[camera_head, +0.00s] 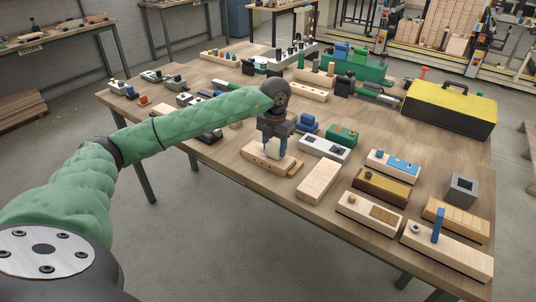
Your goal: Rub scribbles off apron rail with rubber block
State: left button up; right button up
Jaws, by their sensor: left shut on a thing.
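My left gripper (272,152) reaches in from the left and points down over a pale wooden piece (256,162) on the table. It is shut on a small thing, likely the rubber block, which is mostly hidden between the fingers. The fingertips are close to the top of the wooden piece; I cannot tell whether the held thing touches it. This piece may be the apron rail, and no scribbles can be made out on it at this size. My right gripper is not in view.
The wooden table (232,185) is crowded. A plain wooden block (318,181) lies right of the gripper, with a white block (325,148) behind it. Several fixtures fill the right side. A yellow and black toolbox (450,108) stands at the far right.

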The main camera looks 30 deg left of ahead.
pick_arm(q)
jog(key=shift+f, duration=0.1)
jog(key=shift+a, duration=0.1)
jog(key=shift+w+a+b, duration=0.1)
jog(key=shift+a+b, duration=0.3)
jog(key=shift+a, duration=0.1)
jog(key=shift+w+a+b, duration=0.15)
jog(key=shift+a+b, duration=0.4)
jog(key=shift+a, duration=1.35)
jog(key=shift+d, duration=0.1)
jog(key=shift+s+d, duration=0.2)
jog(key=shift+d, duration=2.2)
